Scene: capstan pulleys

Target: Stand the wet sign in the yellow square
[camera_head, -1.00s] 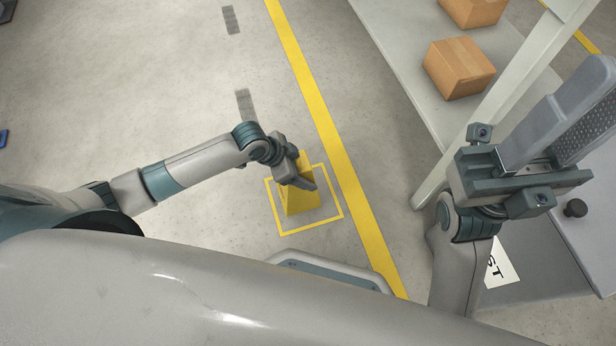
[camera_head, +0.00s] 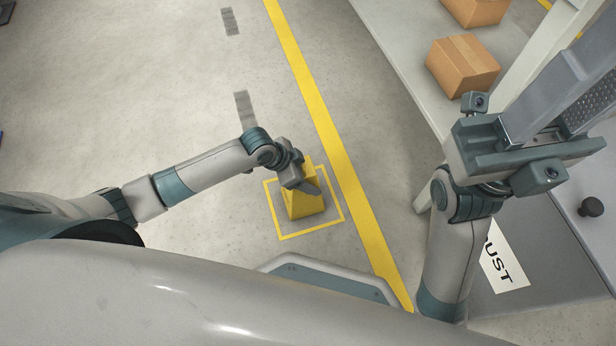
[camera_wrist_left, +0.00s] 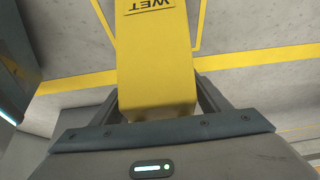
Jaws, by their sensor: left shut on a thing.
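The yellow wet sign (camera_head: 303,204) stands upright, or nearly so, within the yellow square (camera_head: 342,214) outlined on the floor. In the left wrist view the sign (camera_wrist_left: 155,65) shows the word WET, upside down. My left gripper (camera_head: 301,184) is shut on the sign's top, one finger on each side of it. The sign's base is partly visible in the head view; I cannot tell if it touches the floor. My right gripper (camera_head: 556,120) is raised at the right, its two long fingers apart with a gap between them and nothing seen in it.
A long yellow floor line (camera_head: 318,110) runs just right of the square. A grey shelf (camera_head: 405,50) with cardboard boxes (camera_head: 462,66) stands at the upper right. A grey cabinet with a black knob (camera_head: 591,207) and a lettered label (camera_head: 503,262) is at the right. Floor at the left is largely clear.

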